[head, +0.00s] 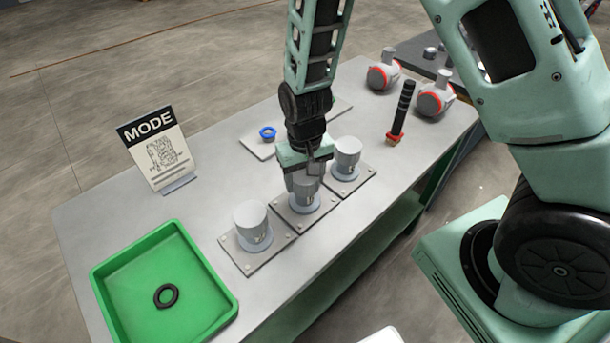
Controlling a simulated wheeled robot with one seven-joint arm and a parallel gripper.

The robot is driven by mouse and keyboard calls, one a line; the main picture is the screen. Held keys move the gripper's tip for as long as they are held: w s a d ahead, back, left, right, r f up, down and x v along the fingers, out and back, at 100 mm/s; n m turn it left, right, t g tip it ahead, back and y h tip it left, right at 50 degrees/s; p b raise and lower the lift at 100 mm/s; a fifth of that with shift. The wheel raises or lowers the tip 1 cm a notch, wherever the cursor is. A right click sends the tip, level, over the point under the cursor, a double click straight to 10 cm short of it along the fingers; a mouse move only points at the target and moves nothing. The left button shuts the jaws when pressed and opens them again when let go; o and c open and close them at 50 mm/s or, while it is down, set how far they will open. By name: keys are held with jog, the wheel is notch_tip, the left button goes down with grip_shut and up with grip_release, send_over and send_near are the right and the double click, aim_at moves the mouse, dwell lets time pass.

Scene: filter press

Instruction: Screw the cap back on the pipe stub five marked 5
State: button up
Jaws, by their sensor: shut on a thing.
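Three short grey cylinders stand in a row on square bolted plates: a left one (253,223), a middle one (305,199) and a right one (347,153). The number marks are too small to read.
A green tray (207,257) with a black ring (166,295) stands at the front left. A MODE sign (157,150) stands behind it. A blue ring (268,132) lies on a small plate. A black-handled tool (402,110) and red-banded grey fittings (382,76) are at the right.

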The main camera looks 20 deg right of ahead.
jog(key=m+p, duration=0.1)
jog(key=m, duration=0.1)
jog(key=shift+r+m, duration=0.1)
jog(key=shift+m, duration=0.2)
jog(key=shift+m+p, duration=0.45)
jog(key=shift+m, duration=0.75)
jog(key=shift+m+p, duration=0.7)
jog(key=shift+m, duration=0.3)
jog(key=shift+w+m+p, duration=0.1)
jog(key=shift+m+p, duration=0.25)
jog(key=shift+m, duration=1.05)
jog(key=shift+d, duration=0.1)
jog(key=m+p, duration=0.1)
jog(key=m, duration=0.1)
jog(key=shift+r+m+p, duration=0.1)
jog(key=shift+m+p, duration=0.2)
jog(key=shift+p, duration=0.05)
jog(key=shift+f+m, duration=0.2)
jog(key=shift+m, duration=0.9)
